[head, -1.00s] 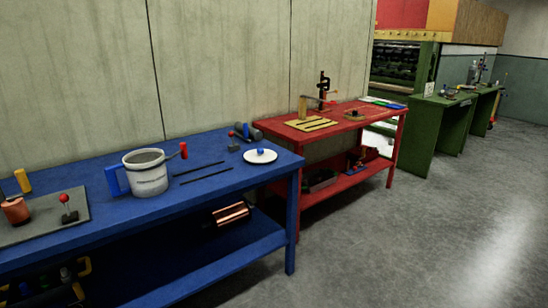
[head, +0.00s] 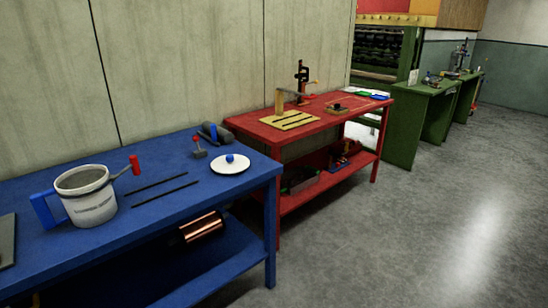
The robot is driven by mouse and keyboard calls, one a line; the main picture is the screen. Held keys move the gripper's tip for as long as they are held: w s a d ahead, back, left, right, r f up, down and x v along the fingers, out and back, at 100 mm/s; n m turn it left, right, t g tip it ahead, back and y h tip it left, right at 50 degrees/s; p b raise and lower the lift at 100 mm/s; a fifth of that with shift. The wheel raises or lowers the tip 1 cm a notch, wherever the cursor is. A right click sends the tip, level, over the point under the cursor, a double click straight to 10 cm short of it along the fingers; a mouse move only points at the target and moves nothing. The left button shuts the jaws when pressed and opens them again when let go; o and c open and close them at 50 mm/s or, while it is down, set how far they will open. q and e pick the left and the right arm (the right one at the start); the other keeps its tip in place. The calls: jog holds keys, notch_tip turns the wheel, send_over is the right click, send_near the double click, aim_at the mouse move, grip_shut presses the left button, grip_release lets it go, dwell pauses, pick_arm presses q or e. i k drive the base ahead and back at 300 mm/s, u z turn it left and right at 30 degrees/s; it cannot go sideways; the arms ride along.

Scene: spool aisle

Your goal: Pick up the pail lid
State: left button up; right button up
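The pail lid (head: 230,165) is a white disc with a blue knob on top. It lies flat on the blue bench (head: 193,222), near the bench's right end. The pail (head: 88,197) is a white pot with a blue handle on its left and a red-tipped piece at its right. It stands upright and uncovered on the same bench, left of the lid. Neither of my grippers shows in the head view.
Two thin black rods (head: 163,190) lie between pail and lid. Small grey tools (head: 214,133) are behind the lid. A copper coil (head: 202,227) rests on the lower shelf. A red bench (head: 330,122) stands beyond, then green benches (head: 420,108). The grey floor (head: 400,230) at right is clear.

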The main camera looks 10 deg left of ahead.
aim_at(231, 163)
jog(key=u, duration=0.05)
jog(key=i, duration=0.85)
jog(key=u, duration=1.05)
jog(key=i, duration=0.4)
jog(key=u, duration=0.45)
